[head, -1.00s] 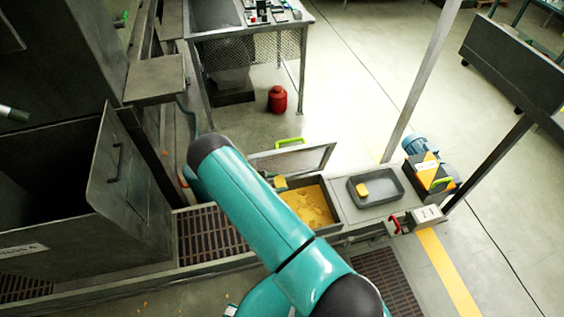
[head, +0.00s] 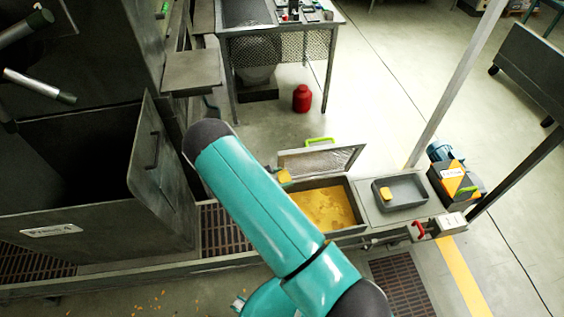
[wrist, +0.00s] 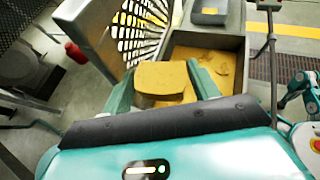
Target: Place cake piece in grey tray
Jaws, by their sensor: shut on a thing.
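My gripper (wrist: 163,82) is shut on a yellow cake piece (wrist: 160,77), held between its two teal fingers. In the head view the held cake piece (head: 284,176) shows just past my arm, near the left end of the yellow-filled bin; my arm hides most of the gripper there. The grey tray (head: 408,188) stands on the ledge to the right of the bin. Another small yellow cake piece (head: 386,194) lies in its left part. The tray also shows at the top of the wrist view (wrist: 212,17).
The metal bin (head: 352,188) holds yellow material, and its mesh lid (head: 325,160) stands open behind it. An upright post (head: 455,85) rises behind the tray.

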